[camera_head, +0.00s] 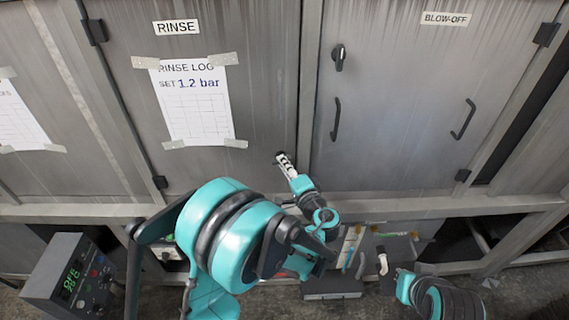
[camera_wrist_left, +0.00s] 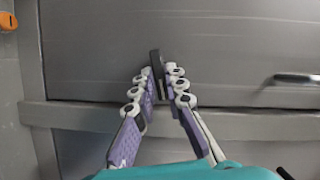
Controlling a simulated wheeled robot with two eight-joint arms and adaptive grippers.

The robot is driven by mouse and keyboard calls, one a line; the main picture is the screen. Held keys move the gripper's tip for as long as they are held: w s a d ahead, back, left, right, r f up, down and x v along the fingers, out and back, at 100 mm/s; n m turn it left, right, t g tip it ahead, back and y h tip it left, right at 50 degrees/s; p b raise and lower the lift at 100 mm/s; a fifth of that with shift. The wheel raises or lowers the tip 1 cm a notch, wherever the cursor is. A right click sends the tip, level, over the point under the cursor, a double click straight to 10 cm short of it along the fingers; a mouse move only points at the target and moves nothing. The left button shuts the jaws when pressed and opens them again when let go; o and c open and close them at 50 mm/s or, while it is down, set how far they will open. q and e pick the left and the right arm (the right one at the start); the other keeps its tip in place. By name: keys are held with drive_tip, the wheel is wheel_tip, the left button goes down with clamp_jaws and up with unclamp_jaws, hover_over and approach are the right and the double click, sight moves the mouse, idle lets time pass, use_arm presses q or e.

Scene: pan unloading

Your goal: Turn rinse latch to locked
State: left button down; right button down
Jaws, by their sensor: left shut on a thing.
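The rinse door (camera_head: 262,80) is the grey metal door under the RINSE label. My left gripper (camera_head: 284,161) is at its lower right part, beside the post. In the left wrist view, my left gripper (camera_wrist_left: 162,84) is shut on a dark upright bar, the rinse latch (camera_wrist_left: 155,60). The fingers press it from both sides and cover its lower part. In the head view only a dark bit of the latch (camera_head: 279,155) shows at the fingertips. Any lock marking is not visible. My right gripper (camera_head: 383,262) is low on the right, its jaws unclear.
The BLOW-OFF door (camera_head: 400,80) has a dark latch (camera_head: 338,56) and a black handle (camera_head: 335,118). A taped rinse log (camera_head: 195,105) hangs on the rinse door. A control box (camera_head: 75,280) stands at lower left. A grey bin (camera_head: 333,286) is below the doors.

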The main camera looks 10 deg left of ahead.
use_arm(q)
drive_tip(key=n+h+p, duration=0.1)
drive_tip(key=n+h, duration=0.1)
drive_tip(key=n, duration=0.1)
drive_tip(key=n+h+p, duration=0.1)
drive_tip(key=n+h, duration=0.1)
drive_tip(key=n, duration=0.2)
drive_tip(key=a+n+h+p, duration=0.1)
drive_tip(key=n+h, duration=0.1)
drive_tip(key=n, duration=0.2)
drive_tip(key=shift+s+r+g+h, duration=0.1)
drive_tip(key=shift+r+g+h, duration=0.2)
drive_tip(key=shift+r+h, duration=0.1)
idle(0.5)
drive_tip(key=c, duration=1.6)
unclamp_jaws()
drive_tip(key=shift+o, duration=0.2)
drive_tip(key=shift+s+d, duration=0.1)
drive_tip(key=v, duration=1.1)
drive_tip(key=shift+s, duration=0.4)
